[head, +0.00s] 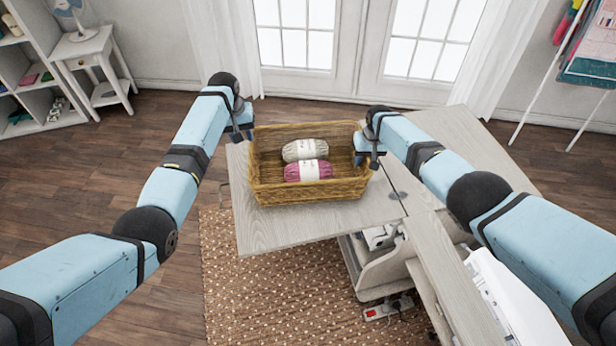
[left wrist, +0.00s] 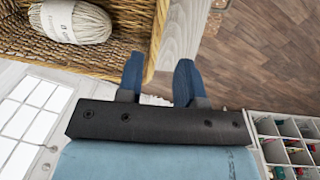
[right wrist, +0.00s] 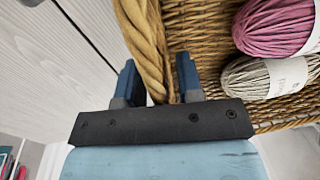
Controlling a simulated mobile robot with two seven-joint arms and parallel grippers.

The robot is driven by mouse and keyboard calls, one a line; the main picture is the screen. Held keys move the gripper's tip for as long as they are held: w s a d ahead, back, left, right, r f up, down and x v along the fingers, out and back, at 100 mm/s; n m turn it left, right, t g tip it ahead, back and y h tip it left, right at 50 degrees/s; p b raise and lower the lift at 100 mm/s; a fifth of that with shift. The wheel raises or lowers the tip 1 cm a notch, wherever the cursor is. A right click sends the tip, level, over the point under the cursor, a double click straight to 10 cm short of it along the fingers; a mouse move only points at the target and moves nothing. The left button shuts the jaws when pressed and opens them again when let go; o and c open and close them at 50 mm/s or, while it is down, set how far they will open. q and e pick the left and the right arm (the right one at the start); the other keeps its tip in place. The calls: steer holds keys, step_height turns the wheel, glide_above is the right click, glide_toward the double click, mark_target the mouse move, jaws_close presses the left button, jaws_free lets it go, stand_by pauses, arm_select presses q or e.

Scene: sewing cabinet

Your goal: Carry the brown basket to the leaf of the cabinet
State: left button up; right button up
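The brown wicker basket (head: 310,190) sits upright on the cabinet's grey wooden leaf (head: 290,227) in the head view. It holds a cream yarn skein (head: 304,149) and a pink one (head: 308,171). My left gripper (head: 241,128) is at the basket's left end. In the left wrist view its fingers (left wrist: 158,82) are apart, with the rim (left wrist: 156,45) beside the inner finger. My right gripper (head: 368,152) is at the right end. In the right wrist view its fingers (right wrist: 157,85) are apart, one on each side of the rim. The basket's underside is hidden.
The rest of the cabinet (head: 435,260), with a white machine (head: 505,290), stands to the right. Bare leaf shows in front of the basket. A side table with a fan (head: 90,65) and a shelf unit (head: 25,85) stand back left. A rug (head: 260,300) lies in front.

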steer(key=shift+r, duration=0.1)
arm_select(q)
step_height(320, 180, up, 2)
steer(key=shift+a+r, duration=0.1)
steer(key=shift+a, duration=0.05)
arm_select(e)
step_height(320, 180, up, 12)
steer(key=d, duration=0.1)
steer(key=shift+d, duration=0.2)
stand_by(0.5)
